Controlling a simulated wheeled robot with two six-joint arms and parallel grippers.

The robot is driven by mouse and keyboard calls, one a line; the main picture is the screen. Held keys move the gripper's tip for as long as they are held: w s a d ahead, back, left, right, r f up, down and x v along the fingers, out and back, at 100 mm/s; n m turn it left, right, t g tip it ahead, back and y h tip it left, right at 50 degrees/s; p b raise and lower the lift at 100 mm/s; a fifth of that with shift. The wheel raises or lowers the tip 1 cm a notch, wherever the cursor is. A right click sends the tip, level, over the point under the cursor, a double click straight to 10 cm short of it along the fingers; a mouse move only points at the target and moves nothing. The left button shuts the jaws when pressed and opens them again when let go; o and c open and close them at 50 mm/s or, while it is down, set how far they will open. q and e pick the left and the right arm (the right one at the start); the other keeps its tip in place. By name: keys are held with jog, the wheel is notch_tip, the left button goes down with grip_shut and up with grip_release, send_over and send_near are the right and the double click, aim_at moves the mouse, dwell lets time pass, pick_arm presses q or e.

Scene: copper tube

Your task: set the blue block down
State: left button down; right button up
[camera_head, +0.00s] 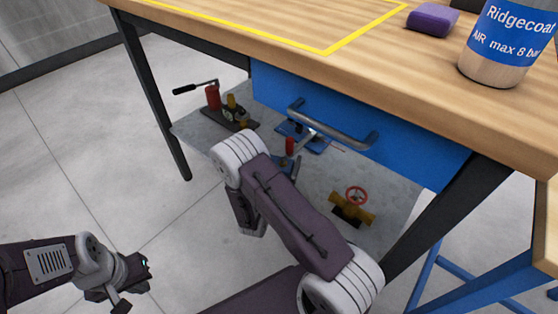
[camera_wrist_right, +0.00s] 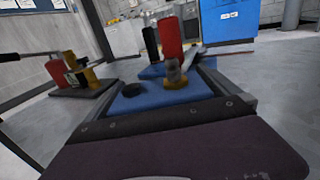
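The blue block (camera_wrist_right: 155,103) lies close in front of the right wrist camera, between the dark fingers of my right gripper (camera_wrist_right: 160,88), which appear to be against its two sides. A round black part and a brass-coloured fitting (camera_wrist_right: 176,82) show at its top. In the head view only a small blue patch shows beside my right arm, and my right gripper is hidden there. I cannot tell whether the block touches the shelf. My left gripper (camera_head: 130,282) is away from the desk at the lower left, over the floor; its opening is unclear.
On the grey lower shelf (camera_head: 318,190) stand a red lever tool (camera_head: 213,97), a blue-based tool (camera_head: 310,138) with a red handle, and a brass valve (camera_head: 352,207) with a red wheel. The blue drawer (camera_head: 410,140) and desk legs enclose this space. Bare shelf lies around the valve.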

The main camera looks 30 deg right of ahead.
jog(key=shift+s+a+r, duration=0.1)
jog(key=shift+r, duration=0.1)
jog(key=p+v, duration=0.6)
jog(key=v, duration=0.5)
jog(key=shift+r, duration=0.1)
jog(key=shift+s+a, duration=0.25)
